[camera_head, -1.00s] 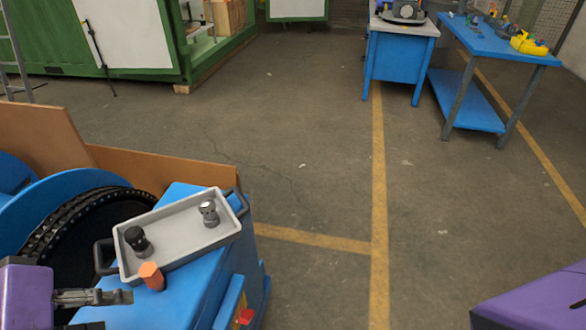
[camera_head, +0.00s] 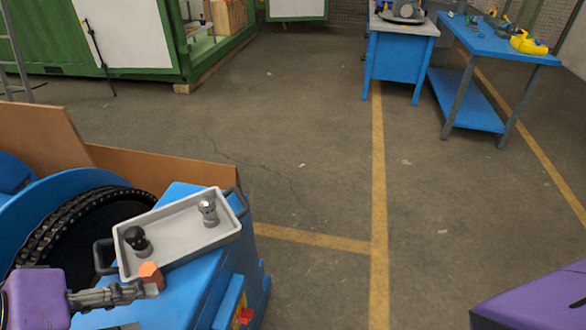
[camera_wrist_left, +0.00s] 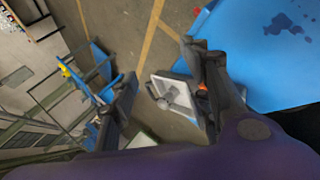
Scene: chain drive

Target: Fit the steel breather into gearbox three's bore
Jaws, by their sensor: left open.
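The steel breather (camera_head: 208,212) stands upright at the right end of a grey tray (camera_head: 185,240). My left gripper (camera_head: 138,291) is open and empty, low at the left, beside an orange hexagonal piece (camera_head: 151,273) in front of the tray; I cannot tell whether they touch. In the left wrist view the spread fingers (camera_wrist_left: 160,80) show with the tray (camera_wrist_left: 188,110) beyond them. My right gripper is out of view; only a purple part of my right arm shows. I cannot identify gearbox three or its bore.
A black fitting (camera_head: 138,240) stands at the tray's left end. The tray rests on a blue housing (camera_head: 190,295) beside a black chain wheel (camera_head: 85,230). Brown panels (camera_head: 165,165) stand behind. A blue desk (camera_head: 398,65) and a blue bench (camera_head: 490,45) stand far right; the floor between is clear.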

